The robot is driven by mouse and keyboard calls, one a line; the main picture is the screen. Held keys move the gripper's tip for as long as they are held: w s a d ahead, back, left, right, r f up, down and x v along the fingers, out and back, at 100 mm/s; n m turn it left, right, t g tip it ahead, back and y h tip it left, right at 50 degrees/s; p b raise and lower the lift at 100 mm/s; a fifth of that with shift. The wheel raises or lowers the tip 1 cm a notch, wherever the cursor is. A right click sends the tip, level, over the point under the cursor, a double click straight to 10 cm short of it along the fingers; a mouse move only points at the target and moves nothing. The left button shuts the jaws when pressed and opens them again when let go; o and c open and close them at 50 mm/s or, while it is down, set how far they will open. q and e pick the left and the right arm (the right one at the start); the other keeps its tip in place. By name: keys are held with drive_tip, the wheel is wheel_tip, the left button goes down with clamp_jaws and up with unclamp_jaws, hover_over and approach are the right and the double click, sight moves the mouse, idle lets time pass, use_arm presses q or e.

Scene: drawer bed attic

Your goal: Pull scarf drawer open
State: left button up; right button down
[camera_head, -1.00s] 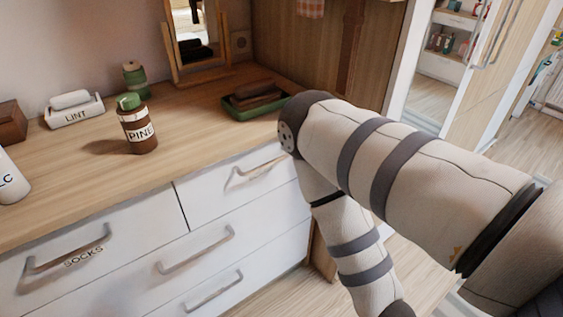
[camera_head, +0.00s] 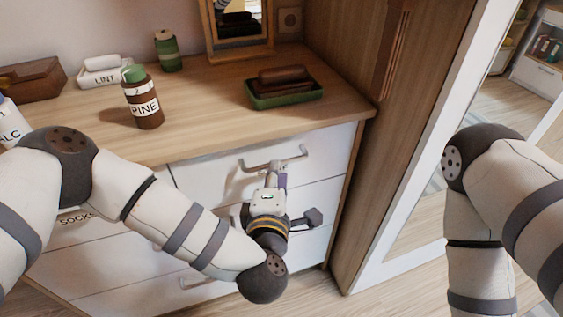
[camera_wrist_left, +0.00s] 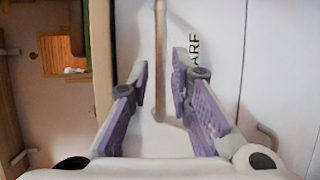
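The scarf drawer (camera_head: 210,178) is the white top right drawer of the dresser, and its front looks flush with the cabinet. Its metal bar handle (camera_head: 290,156) also shows upright in the left wrist view (camera_wrist_left: 160,55), beside a partly hidden label ending in "ARF". My left gripper (camera_head: 279,172) is at this handle. In the wrist view its two purple-padded fingers (camera_wrist_left: 162,92) are apart, one on each side of the bar, with gaps visible. My right arm shows at the right edge of the head view; its gripper is out of frame.
A tall wooden panel (camera_head: 352,60) rises right of the dresser. Lower drawers have similar handles.

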use_arm(q)
drive_tip(key=x, duration=0.4)
drive_tip(key=shift+w+d+f, duration=0.1)
drive_tip(key=shift+w+d, duration=0.05)
drive_tip(key=shift+w, duration=0.2)
clamp_jaws()
